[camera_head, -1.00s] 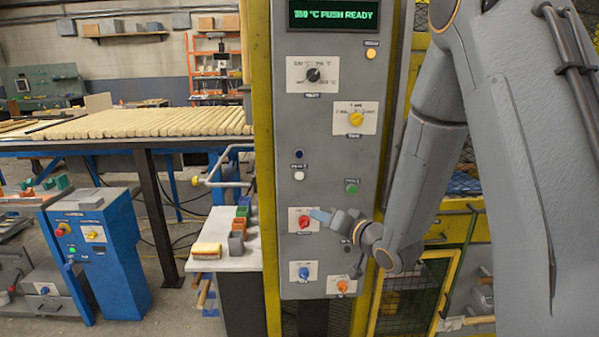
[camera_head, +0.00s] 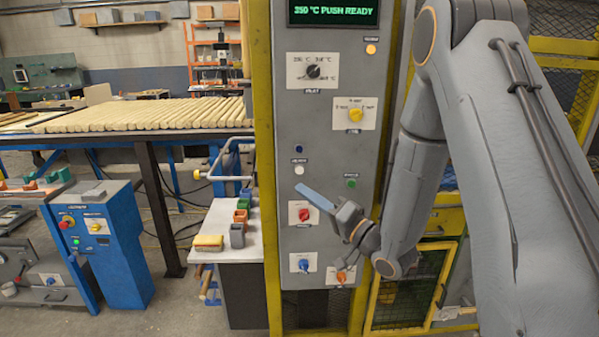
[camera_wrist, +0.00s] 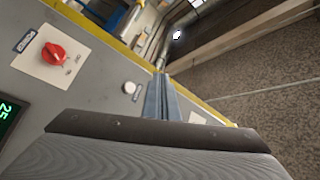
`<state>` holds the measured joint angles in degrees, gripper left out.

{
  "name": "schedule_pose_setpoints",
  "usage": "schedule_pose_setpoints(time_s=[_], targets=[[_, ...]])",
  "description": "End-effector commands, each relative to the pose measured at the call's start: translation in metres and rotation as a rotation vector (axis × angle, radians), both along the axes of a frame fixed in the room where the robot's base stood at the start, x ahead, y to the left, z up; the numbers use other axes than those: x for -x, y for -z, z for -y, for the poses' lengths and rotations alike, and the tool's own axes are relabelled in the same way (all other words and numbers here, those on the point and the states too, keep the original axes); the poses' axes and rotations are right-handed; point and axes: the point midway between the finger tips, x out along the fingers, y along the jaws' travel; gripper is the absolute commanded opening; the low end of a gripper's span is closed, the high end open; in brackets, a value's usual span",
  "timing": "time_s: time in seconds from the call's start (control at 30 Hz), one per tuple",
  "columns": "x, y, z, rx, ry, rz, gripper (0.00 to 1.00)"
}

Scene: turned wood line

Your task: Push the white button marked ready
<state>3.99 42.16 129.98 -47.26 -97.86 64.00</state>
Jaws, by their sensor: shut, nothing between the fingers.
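The white button (camera_head: 298,170) is a small round button on the left side of the tall grey control panel (camera_head: 330,130), with a small dark label just above it. My gripper (camera_head: 300,188) is shut and empty. Its blue-grey fingers slant up and left, with the tips just below the white button in the head view. In the wrist view the white button (camera_wrist: 129,88) sits left of the shut fingers (camera_wrist: 160,78), apart from them. The distance from tips to panel is unclear. The green display (camera_head: 333,12) reads "350 °C PUSH READY".
A red knob (camera_head: 304,214) is below the fingers, with blue (camera_head: 304,266) and orange (camera_head: 341,277) knobs lower. A green button (camera_head: 351,183) is right of the white one. A yellow post (camera_head: 264,150) and a shelf with coloured blocks (camera_head: 225,253) stand left.

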Motion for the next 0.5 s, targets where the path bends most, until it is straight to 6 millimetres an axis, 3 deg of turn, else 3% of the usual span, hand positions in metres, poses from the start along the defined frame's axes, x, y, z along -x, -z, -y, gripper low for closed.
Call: schedule_pose_setpoints(time_s=[0.5], targets=[[-0.061, 0.001, 0.000, 0.002, 0.000, 0.003, 0.00]])
